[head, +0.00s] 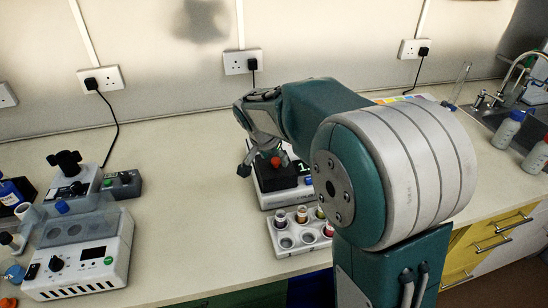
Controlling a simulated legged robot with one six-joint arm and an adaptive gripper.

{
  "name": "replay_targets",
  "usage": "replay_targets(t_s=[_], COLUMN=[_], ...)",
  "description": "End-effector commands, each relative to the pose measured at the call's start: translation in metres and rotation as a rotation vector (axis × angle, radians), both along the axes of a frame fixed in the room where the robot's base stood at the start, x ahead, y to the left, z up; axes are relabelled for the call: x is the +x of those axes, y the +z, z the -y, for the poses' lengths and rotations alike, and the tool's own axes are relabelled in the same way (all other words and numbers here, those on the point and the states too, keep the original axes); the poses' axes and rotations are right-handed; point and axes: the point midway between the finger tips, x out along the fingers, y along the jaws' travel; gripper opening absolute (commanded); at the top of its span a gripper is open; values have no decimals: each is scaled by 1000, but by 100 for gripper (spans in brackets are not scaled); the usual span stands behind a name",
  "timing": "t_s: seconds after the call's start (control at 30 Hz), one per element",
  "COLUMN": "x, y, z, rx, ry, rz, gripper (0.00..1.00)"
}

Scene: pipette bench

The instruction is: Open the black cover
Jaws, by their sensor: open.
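A black block-like piece (274,180), which looks like the black cover, sits on a white bench device (268,200) in the middle of the head view. A small red part (275,161) shows just above it. My gripper (264,163) is open, pointing down at the black piece, with one dark fingertip left of it. I cannot tell whether the fingers touch it. My arm hides the right side of the device and part of the cover's top, so any hinge is not visible.
A white rack (285,250) with several capped vials stands just in front of the device. A white-grey instrument (85,252) and a black-knobbed unit (70,185) stand at left. White bottles (508,130) and a sink (490,117) are at right. The bench between left instruments and device is clear.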

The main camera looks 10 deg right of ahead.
Motion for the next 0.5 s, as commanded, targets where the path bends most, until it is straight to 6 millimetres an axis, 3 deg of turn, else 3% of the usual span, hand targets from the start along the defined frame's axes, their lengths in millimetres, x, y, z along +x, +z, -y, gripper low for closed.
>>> replay_targets(t_s=[0.27,0.43,0.5], x=[0,0,0], y=[-2,-2,-2], z=[1,1,0], rx=[0,1,0], ry=[0,0,0], rz=[-1,-1,-1], gripper=[71,0,0])
